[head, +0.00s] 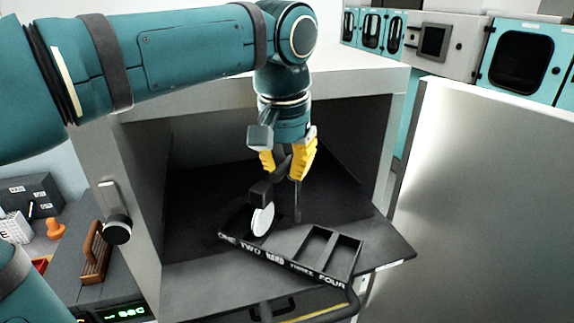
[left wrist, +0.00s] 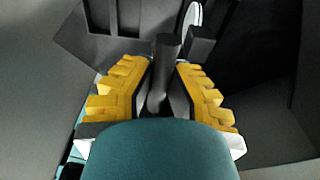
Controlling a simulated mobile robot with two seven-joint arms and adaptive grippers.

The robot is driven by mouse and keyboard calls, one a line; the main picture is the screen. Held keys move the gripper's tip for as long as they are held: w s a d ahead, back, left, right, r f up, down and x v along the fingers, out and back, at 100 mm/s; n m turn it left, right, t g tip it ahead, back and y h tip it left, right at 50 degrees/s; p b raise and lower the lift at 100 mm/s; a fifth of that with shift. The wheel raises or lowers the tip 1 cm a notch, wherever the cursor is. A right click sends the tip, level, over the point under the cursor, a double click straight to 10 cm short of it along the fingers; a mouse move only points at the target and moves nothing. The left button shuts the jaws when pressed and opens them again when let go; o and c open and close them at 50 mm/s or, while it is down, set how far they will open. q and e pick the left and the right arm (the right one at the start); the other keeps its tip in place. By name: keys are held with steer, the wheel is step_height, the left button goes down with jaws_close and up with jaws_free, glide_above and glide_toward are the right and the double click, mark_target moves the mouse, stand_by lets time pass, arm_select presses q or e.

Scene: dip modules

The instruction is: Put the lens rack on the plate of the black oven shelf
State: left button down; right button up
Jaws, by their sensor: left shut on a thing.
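The lens rack (head: 290,262) is a long black tray with white lettering along its front and open compartments at its right end. A round white lens (head: 262,219) stands upright at its left part, and also shows in the left wrist view (left wrist: 192,18). My left gripper (head: 289,172), with yellow fingers, is shut on the rack's dark upright post, seen between the fingers in the left wrist view (left wrist: 165,75). The rack is over the front of the dark oven shelf plate (head: 385,245), its front right corner reaching past the plate's edge. I cannot tell whether they touch. My right gripper is not in view.
The oven's grey walls (head: 140,200) and top (head: 365,82) frame the shelf opening. A pale panel (head: 470,190) stands close on the right. A round black knob (head: 117,229) sticks out at the left. Bare plate shows behind the rack.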

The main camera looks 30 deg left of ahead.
arm_select(q)
steer(key=shift+r, duration=0.1)
steer(key=c, duration=1.1)
jaws_free()
steer(key=r+p, duration=0.1)
steer(key=r, duration=0.3)
steer(key=s+r+p, duration=0.1)
steer(key=r, duration=0.3)
steer(key=r+p, duration=0.1)
steer(key=r, duration=0.3)
steer(key=shift+s+d, duration=0.15)
steer(key=shift+s, duration=0.1)
steer(key=shift+f, duration=0.1)
